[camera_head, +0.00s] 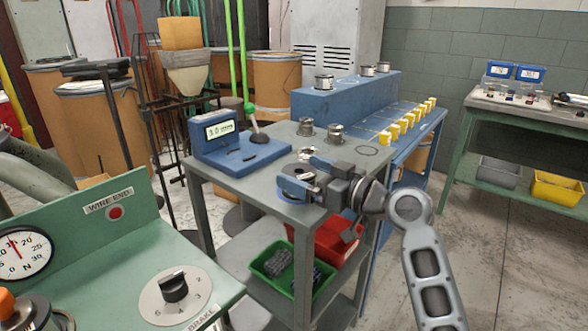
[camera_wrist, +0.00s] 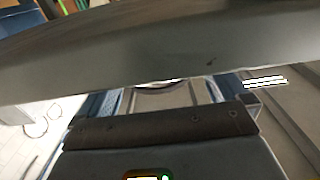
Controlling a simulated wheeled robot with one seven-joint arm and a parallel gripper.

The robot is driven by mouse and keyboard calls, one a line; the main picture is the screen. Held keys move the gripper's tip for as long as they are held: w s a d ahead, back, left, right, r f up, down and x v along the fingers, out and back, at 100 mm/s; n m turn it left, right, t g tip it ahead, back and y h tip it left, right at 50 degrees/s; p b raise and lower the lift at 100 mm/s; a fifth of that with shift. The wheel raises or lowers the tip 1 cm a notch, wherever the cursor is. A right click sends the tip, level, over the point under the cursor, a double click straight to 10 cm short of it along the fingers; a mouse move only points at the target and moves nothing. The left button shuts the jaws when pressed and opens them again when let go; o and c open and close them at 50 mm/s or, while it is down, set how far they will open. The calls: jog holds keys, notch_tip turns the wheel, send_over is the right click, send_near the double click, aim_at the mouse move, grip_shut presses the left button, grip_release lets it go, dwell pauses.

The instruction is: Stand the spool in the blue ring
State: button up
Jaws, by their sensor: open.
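My gripper (camera_head: 305,174) is open low over the front of the grey table, its two blue fingers pointing left in the head view. A metal spool (camera_head: 303,172) shows partly between the fingers; the arm hides much of it. The blue ring (camera_head: 283,188) appears as a blue curve on the table just under and left of the fingers, partly covered by them. Whether the spool stands inside it cannot be told. In the wrist view a large grey curved surface (camera_wrist: 150,55) fills the space before the blue fingers, very close to the camera.
A thin dark ring outline (camera_head: 367,150) lies clear at the right. Several yellow pieces (camera_head: 400,125) line the blue bench.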

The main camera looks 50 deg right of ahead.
jog(key=s, duration=0.8)
jog(key=shift+s+d, duration=0.15)
jog(key=shift+s, duration=0.1)
